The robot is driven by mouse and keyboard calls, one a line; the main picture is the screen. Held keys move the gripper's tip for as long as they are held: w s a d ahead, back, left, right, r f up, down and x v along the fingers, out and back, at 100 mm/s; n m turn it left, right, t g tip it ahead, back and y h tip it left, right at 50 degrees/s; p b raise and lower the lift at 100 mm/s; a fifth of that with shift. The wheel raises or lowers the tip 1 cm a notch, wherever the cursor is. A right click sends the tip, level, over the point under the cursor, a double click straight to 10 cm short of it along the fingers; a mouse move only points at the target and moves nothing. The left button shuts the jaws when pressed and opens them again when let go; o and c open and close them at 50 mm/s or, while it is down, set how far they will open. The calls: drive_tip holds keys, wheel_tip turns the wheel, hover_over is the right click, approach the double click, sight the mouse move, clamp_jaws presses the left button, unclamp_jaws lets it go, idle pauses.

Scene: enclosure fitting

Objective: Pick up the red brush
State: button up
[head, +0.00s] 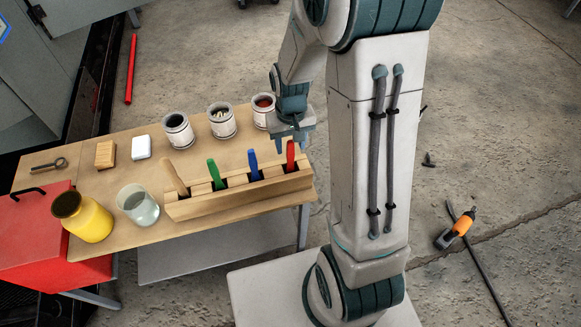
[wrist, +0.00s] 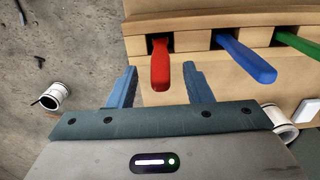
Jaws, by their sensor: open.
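The red brush (head: 290,156) stands in the rightmost slot of a wooden holder (head: 240,201) on the table. Only its handle shows; its lower part is hidden in the slot. In the wrist view the red handle (wrist: 160,64) points up toward the camera, between the two blue fingers. My gripper (wrist: 160,85) is open and empty, with a finger on each side of the handle and visible gaps. In the head view my gripper (head: 292,142) is at the holder's right end, close to the red handle, partly hidden by my arm.
A blue handle (head: 254,165), a green handle (head: 215,174) and a wooden handle (head: 174,178) stand in the other slots. Several cans, including one (head: 263,110), stand behind. A glass jar (head: 138,205) and a yellow jar (head: 84,219) are at the left front.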

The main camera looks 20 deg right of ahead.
sight(291, 164)
drive_tip(key=shift+f, duration=1.3)
clamp_jaws()
drive_tip(key=shift+r, duration=0.2)
